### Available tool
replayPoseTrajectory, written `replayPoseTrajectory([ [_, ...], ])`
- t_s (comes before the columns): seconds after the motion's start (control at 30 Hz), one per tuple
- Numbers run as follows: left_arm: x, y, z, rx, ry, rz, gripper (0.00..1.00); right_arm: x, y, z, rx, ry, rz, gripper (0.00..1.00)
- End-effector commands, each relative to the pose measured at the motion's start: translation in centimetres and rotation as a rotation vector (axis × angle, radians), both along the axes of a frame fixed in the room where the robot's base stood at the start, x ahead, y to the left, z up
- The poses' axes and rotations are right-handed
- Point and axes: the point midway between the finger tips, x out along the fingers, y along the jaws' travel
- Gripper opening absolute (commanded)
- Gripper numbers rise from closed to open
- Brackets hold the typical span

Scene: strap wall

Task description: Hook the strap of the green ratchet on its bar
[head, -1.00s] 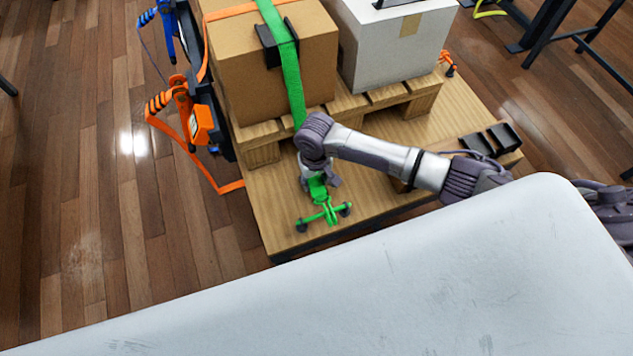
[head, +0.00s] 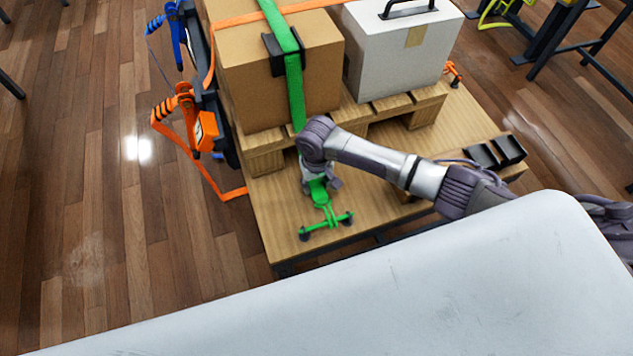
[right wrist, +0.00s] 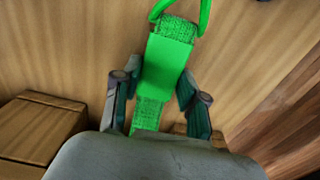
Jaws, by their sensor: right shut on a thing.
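The green strap (head: 295,85) runs over the brown box and down its front to my right gripper (head: 318,186). The gripper is shut on the strap's green end piece (right wrist: 166,62), low over the wooden deck. A green hook (head: 322,203) sticks out from this end piece toward the green bar (head: 342,220), which lies between dark end mounts near the deck's front edge. The hook's tip meets the bar in the head view; I cannot tell whether it is around it. The wrist view cuts off the hook (right wrist: 204,14). I cannot make out the green ratchet. My left gripper is not in view.
The brown box (head: 240,90) and white case (head: 390,60) stand on a pallet (head: 265,158) behind my gripper. Orange (head: 203,130) and blue ratchets (head: 176,30) hang at the left. Black brackets (head: 483,156) sit at the deck's right. The deck's front left is clear.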

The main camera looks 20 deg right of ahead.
Motion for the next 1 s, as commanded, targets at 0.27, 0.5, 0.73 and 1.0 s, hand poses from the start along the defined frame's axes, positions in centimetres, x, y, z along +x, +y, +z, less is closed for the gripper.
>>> replayPoseTrajectory([
  [0.27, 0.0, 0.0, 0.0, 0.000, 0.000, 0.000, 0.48, 0.0, 0.0, 0.0, 0.001, 0.000, 0.000, 0.02],
  [0.5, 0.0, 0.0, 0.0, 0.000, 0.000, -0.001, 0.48, 0.0, 0.0, 0.0, 0.001, 0.000, -0.001, 0.71],
  [0.73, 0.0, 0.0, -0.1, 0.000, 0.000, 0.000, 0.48, 0.0, 0.0, -0.1, 0.000, 0.000, -0.001, 0.71],
  [1.0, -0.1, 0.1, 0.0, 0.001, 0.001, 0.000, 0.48, 0.0, 0.1, 2.3, 0.003, -0.003, -0.001, 0.71],
])
